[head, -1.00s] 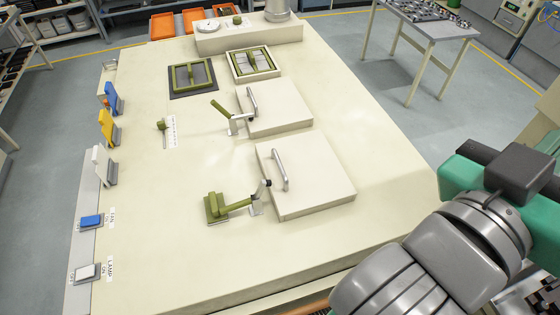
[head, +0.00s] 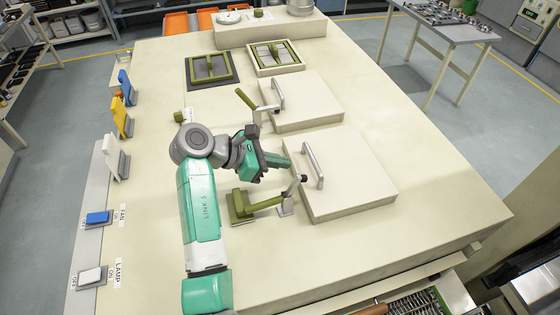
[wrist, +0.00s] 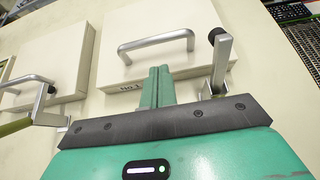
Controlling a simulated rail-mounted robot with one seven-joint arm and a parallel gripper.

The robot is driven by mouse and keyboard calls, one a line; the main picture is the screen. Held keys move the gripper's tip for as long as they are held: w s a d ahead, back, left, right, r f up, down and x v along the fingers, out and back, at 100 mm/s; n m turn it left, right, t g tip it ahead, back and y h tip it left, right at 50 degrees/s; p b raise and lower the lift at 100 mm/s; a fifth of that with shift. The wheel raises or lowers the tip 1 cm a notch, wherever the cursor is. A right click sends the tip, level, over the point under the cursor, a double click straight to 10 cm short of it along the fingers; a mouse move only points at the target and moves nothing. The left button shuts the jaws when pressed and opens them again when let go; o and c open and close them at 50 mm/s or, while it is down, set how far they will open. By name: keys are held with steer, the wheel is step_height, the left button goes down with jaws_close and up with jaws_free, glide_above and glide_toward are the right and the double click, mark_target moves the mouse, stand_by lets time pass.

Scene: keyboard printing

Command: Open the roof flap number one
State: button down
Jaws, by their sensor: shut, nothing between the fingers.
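Roof flap number one (head: 350,180) is the nearer pale square flap, lying shut on the cream roof panel. Its "No.1" label shows in the wrist view (wrist: 135,85). Its silver bar handle (head: 312,165) stands on its left side and also shows in the wrist view (wrist: 155,43). A black-knobbed latch (head: 292,192) with a green lever (head: 262,203) sits beside the flap; its metal arm stands right of my fingers in the wrist view (wrist: 221,65). My gripper (head: 284,162) is shut and empty, left of the handle, with fingertips (wrist: 157,72) pointing toward it.
A second shut flap (head: 302,100) with its own handle and raised green lever (head: 246,98) lies beyond. Two green-framed hatches (head: 209,69) (head: 276,57) are farther back. Coloured switches (head: 97,218) line the left edge. The panel's right side is clear.

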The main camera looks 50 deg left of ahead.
mark_target(303, 173)
steer(key=x, duration=0.7)
steer(key=shift+w+d, duration=0.1)
steer(key=shift+w, duration=0.05)
